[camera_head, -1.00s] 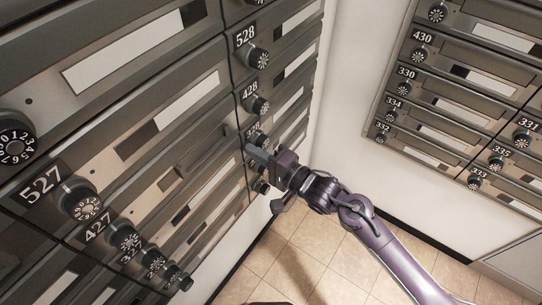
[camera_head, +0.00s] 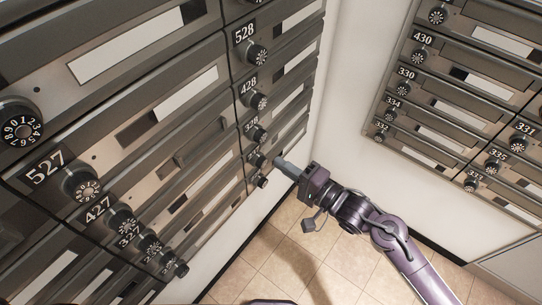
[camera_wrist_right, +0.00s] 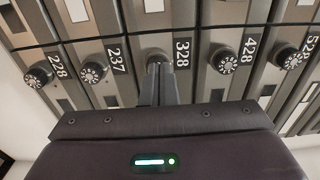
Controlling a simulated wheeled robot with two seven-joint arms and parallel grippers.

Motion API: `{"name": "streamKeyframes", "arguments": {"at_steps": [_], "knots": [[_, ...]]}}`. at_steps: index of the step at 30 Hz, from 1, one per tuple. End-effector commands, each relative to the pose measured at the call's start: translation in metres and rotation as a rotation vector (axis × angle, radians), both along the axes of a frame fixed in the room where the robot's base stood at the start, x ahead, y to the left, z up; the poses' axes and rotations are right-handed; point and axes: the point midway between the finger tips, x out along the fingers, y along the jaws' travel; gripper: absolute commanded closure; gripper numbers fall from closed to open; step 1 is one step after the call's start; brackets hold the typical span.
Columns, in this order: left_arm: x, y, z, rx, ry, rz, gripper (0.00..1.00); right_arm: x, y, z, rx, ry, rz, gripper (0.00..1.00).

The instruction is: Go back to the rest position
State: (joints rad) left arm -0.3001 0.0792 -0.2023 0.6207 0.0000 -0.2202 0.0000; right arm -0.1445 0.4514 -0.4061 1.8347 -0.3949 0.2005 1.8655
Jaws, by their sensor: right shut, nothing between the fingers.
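My right gripper (camera_head: 284,164) is shut and empty, in front of the lower right column of the left mailbox wall. Its fingertips point left toward the small dials there. In the right wrist view the shut fingers (camera_wrist_right: 158,85) reach toward the dial of box 328 (camera_wrist_right: 158,56), which they partly hide. I cannot tell whether they touch it. My purple right arm comes in from the lower right in the head view. My left gripper is not in view.
The left mailbox wall (camera_head: 205,135) has several dials sticking out, such as those of 528 (camera_head: 257,55) and 428 (camera_head: 258,100). A second mailbox wall (camera_head: 470,90) stands at the right. Tiled floor (camera_head: 265,275) and bare white wall (camera_head: 355,60) lie between them.

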Motion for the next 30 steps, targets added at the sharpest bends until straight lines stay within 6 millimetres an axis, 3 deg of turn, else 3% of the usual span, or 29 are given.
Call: {"name": "streamKeyframes", "arguments": {"at_steps": [6, 13, 17, 20, 24, 26, 30], "knots": [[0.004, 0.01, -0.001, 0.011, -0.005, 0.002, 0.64, -0.019, -0.025, -0.001, -0.003, 0.002, 0.001, 1.0], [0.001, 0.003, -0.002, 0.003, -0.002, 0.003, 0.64, -0.023, -0.032, -0.001, -0.004, 0.0, -0.001, 1.0], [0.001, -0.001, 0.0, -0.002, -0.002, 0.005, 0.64, -0.015, -0.043, -0.024, -0.064, -0.005, -0.047, 1.0], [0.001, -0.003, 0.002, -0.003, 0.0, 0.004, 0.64, -0.004, -0.065, -0.071, -0.196, -0.011, -0.124, 1.0], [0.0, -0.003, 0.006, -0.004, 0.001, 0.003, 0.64, -0.005, -0.109, -0.166, -0.485, -0.001, -0.221, 1.0], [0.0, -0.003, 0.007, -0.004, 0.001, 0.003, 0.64, -0.015, -0.127, -0.207, -0.618, 0.015, -0.235, 1.0], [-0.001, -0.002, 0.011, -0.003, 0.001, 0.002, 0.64, -0.058, -0.164, -0.298, -0.924, 0.072, -0.197, 1.0]]}}
